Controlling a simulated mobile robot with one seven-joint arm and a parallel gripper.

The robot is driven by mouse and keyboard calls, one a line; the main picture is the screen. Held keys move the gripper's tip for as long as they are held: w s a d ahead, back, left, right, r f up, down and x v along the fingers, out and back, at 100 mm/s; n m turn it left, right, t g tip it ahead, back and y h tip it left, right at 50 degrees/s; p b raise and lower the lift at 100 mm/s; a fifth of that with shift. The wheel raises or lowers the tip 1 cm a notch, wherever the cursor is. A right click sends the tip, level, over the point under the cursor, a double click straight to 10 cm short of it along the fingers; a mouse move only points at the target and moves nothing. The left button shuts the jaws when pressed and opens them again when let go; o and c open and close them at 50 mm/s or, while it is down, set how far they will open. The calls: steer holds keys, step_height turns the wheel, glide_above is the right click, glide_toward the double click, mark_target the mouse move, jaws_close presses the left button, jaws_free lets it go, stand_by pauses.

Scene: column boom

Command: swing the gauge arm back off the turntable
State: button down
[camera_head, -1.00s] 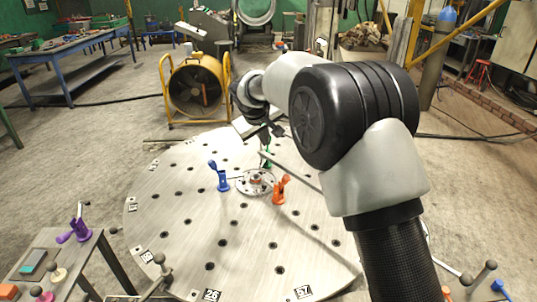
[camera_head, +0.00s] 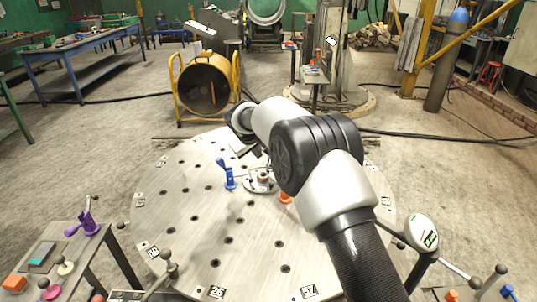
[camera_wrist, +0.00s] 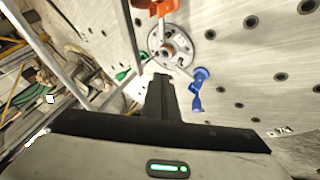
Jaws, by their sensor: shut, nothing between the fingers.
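The round steel turntable (camera_head: 190,215) fills the middle of the head view, with a hub (camera_head: 262,181) at its centre. A thin grey bar (camera_wrist: 131,38), which looks like the gauge arm, crosses over the plate beside the hub in the wrist view. In the head view my arm hides it. My gripper (camera_head: 248,150) is over the far part of the turntable. In the wrist view my gripper (camera_wrist: 160,85) is shut and empty, its fingertips pointing towards the hub, apart from the bar. I cannot tell its height above the plate.
Blue (camera_head: 227,176), orange (camera_head: 286,197) and green (camera_wrist: 123,75) clamps stand around the hub. A column (camera_head: 332,50) stands beyond the turntable. A side table with a purple clamp (camera_head: 85,222) is at front left.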

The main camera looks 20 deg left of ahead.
steer(key=w+d+f, duration=0.2)
steer(key=w+f, duration=0.2)
steer(key=w, duration=0.2)
steer(key=shift+w+f+p, duration=0.35)
steer(key=shift+w, duration=0.05)
